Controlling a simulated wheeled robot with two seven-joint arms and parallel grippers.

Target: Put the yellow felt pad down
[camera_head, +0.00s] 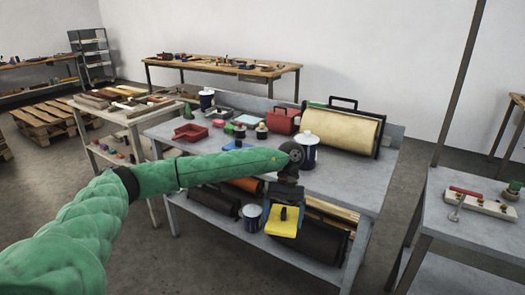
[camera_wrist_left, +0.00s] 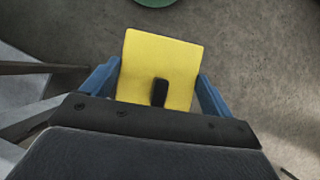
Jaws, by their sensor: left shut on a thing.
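My left gripper (camera_head: 285,212) is shut on the yellow felt pad (camera_head: 282,224), a flat yellow square with a small black knob on its face. It holds the pad in the air in front of the grey workbench (camera_head: 352,185), near the front edge and lower than the top. In the left wrist view the pad (camera_wrist_left: 150,58) sits between the two blue fingers of the gripper (camera_wrist_left: 158,92), with the floor behind it. My right gripper is not in view.
A lower shelf holds dark rolls and another pot (camera_head: 252,216). A second grey table (camera_head: 455,220) stands at right.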

